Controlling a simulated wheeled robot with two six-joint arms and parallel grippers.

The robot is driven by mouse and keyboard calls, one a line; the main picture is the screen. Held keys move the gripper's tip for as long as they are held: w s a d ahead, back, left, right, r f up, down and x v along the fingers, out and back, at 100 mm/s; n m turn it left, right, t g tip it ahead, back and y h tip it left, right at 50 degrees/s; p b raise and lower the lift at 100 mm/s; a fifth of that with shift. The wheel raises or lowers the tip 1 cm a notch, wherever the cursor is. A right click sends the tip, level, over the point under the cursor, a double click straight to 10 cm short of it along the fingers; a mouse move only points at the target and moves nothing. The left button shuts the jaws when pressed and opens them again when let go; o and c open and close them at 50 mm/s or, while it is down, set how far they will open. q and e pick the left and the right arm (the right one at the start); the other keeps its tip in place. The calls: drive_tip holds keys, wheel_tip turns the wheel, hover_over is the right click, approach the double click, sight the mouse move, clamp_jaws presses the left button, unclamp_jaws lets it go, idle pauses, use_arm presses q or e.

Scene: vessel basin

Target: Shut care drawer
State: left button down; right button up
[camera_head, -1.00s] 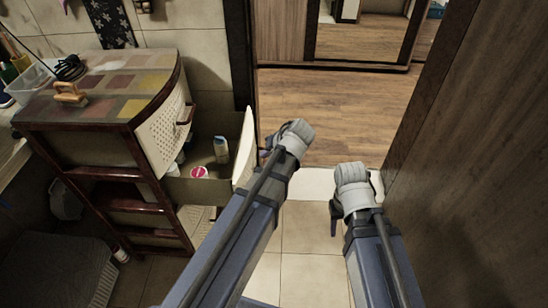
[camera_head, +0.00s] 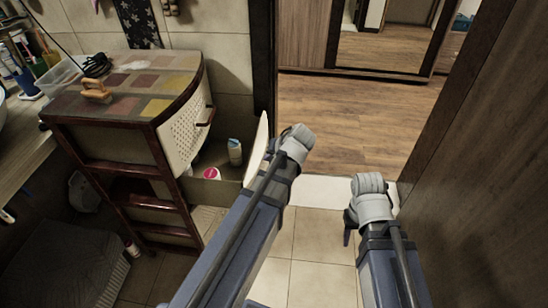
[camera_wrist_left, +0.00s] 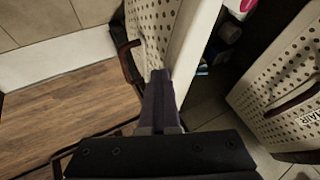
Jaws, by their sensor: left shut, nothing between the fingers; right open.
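The care drawer (camera_head: 213,190) is pulled out below the closed top drawer of the cabinet (camera_head: 130,105). A white-blue bottle and a pink-lidded tub lie inside it. Its front panel (camera_head: 257,148) stands upright beside my left gripper (camera_head: 283,150). In the left wrist view, my shut left gripper (camera_wrist_left: 160,80) is empty, its tip at the perforated drawer front (camera_wrist_left: 157,28) near its dark handle (camera_wrist_left: 130,60); I cannot tell if they touch. My right gripper (camera_head: 348,230) is open, to the right over the floor, away from the cabinet; its fingers are partly hidden.
A wooden-handled brush (camera_head: 96,90) lies on the patterned cabinet top. A dark wooden panel (camera_head: 470,160) rises close on the right. The doorway with wood floor (camera_head: 340,125) is clear. A counter with toiletries is at left.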

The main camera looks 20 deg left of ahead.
use_arm(q)
drive_tip(key=s+a, duration=0.4)
drive_tip(key=a, duration=1.3)
